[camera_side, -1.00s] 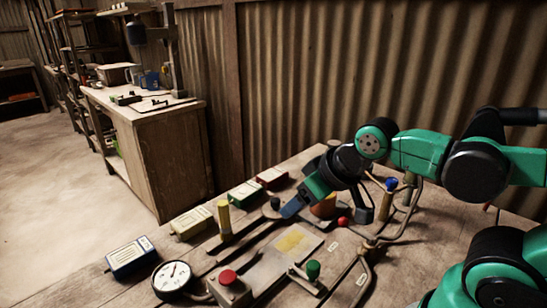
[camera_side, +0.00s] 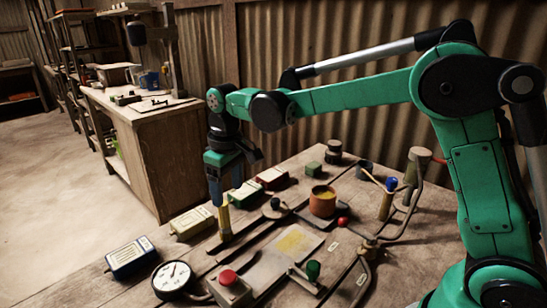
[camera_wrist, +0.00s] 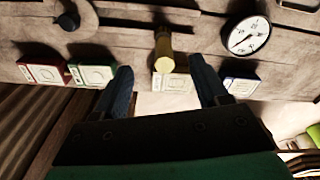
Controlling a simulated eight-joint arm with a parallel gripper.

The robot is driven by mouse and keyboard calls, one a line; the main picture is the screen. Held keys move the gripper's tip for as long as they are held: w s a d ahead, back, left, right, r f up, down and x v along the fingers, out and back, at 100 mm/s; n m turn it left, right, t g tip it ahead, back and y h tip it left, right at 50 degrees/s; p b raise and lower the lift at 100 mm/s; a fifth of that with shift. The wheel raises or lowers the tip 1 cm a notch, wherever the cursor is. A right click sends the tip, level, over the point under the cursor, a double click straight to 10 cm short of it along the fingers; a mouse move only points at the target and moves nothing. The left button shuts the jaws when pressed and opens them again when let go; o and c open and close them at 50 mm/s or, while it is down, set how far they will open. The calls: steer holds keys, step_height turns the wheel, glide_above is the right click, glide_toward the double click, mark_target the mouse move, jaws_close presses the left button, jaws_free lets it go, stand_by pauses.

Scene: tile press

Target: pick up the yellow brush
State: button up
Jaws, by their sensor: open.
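A yellow upright cylinder (camera_side: 225,222) stands on the bench at the left; it is the most brush-like yellow thing, but I can make out no bristles. It also shows in the wrist view (camera_wrist: 164,50), between the lines of my fingers and a little beyond their tips. My gripper (camera_side: 221,194) points down just above the cylinder, and one finger overlaps its top in the side view. In the wrist view my gripper (camera_wrist: 162,78) has its two blue fingers wide apart with nothing between them. Whether a finger touches the cylinder cannot be told.
Labelled red (camera_side: 272,178), green (camera_side: 245,194), cream (camera_side: 192,222) and blue (camera_side: 130,257) boxes line the back edge. A gauge (camera_side: 172,277), a red button (camera_side: 228,278), an orange pot (camera_side: 322,203) and bent pipes stand around. A flat plate (camera_side: 283,254) lies mid-bench.

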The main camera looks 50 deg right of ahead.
mark_target(224, 215)
steer(key=shift+w+a+f+g, duration=0.2)
steer(key=shift+w+f, duration=0.15)
steer(key=shift+f, duration=0.2)
steer(key=shift+w+a+f+g, duration=0.2)
steer(key=shift+w+f, duration=0.1)
steer(key=shift+f, duration=2.95)
jaws_close()
